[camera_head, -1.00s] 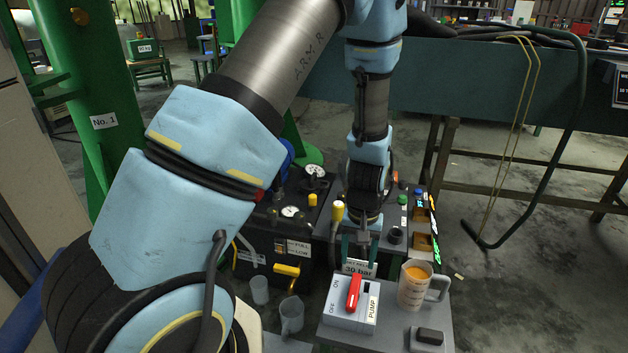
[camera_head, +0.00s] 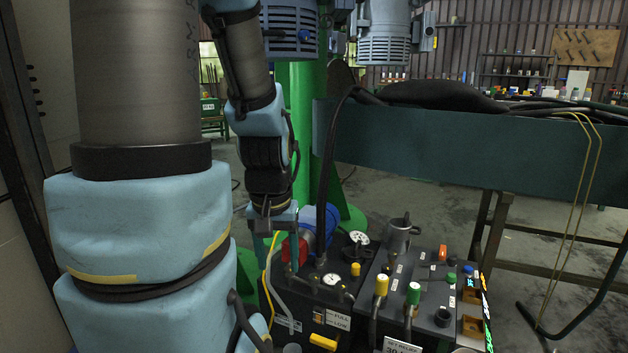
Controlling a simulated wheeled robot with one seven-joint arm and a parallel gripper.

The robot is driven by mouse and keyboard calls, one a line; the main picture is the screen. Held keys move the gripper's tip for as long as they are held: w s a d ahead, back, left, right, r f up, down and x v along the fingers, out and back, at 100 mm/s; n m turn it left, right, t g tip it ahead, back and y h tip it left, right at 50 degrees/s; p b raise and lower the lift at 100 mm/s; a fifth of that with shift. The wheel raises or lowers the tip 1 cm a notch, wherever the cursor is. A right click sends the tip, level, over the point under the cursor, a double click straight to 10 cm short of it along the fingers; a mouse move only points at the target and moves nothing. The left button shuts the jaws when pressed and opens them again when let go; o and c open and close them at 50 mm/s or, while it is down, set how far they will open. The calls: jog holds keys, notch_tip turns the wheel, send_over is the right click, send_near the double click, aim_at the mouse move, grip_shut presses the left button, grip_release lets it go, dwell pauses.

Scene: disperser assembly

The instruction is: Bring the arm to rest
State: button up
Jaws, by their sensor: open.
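My arm fills the left side of the head view, with a large light-blue link (camera_head: 140,225) close to the camera. The forearm hangs down beside the green column. My gripper (camera_head: 278,250) is at its lower end, pointing down, with its thin teal fingers apart and nothing seen between them. It appears in front of a blue and red part (camera_head: 318,228) behind the black gauge box. The fingertips are small and partly lost against this background. Whether they touch anything is hard to tell.
The black box with gauges (camera_head: 333,279) and the grey control panel (camera_head: 430,275) with yellow and green knobs stand right of my gripper. A metal mug (camera_head: 398,236) stands at the panel's back. A green column (camera_head: 297,130) and teal bench (camera_head: 450,152) are behind. Hoses hang nearby.

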notch_tip(320, 180, up, 23)
jog(key=p, duration=2.1)
jog(key=shift+f, duration=0.15)
